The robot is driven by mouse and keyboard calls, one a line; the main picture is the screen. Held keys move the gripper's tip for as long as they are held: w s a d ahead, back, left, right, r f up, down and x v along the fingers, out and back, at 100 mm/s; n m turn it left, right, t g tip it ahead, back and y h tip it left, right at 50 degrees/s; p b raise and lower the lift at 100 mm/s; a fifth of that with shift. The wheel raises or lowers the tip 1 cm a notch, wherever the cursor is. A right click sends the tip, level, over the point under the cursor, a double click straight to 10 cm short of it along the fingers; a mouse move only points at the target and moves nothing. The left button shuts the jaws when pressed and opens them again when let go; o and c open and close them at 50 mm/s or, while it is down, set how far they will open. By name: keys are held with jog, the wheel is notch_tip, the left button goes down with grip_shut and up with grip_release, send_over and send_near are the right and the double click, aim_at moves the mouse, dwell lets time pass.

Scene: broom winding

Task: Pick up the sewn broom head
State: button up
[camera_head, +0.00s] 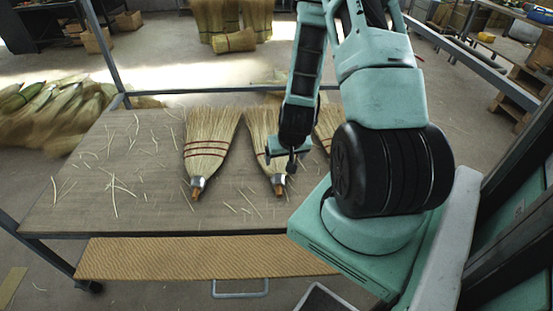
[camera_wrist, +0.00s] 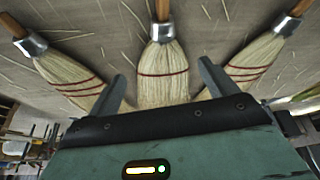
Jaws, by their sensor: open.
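Three sewn broom heads of pale straw with red stitching, metal collars and short wooden stubs lie on the table. The left broom head (camera_head: 208,143) is fully visible in the head view. The middle broom head (camera_head: 258,130) is partly covered by my gripper (camera_head: 281,161), and the right broom head (camera_head: 325,122) is mostly hidden behind my arm. In the wrist view my gripper (camera_wrist: 162,72) is open, with the middle broom head (camera_wrist: 161,75) between its spread fingers. I see no finger touching it. The other two heads lie to either side, outside the fingers.
The table (camera_head: 110,205) is strewn with loose straw, and its left part holds no larger objects. A metal frame post (camera_head: 102,45) rises at its back left. A straw pile (camera_head: 45,115) lies on the floor to the left. More brooms (camera_head: 232,20) stand behind.

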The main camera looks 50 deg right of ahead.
aim_at(280, 172)
jog(key=b+x, duration=0.4)
jog(key=x, duration=0.6)
jog(key=shift+w+f, duration=0.15)
jog(key=shift+w+b+x, duration=0.2)
jog(key=shift+b+x, duration=0.15)
jog(key=shift+x, duration=2.35)
jog(key=shift+d, duration=0.15)
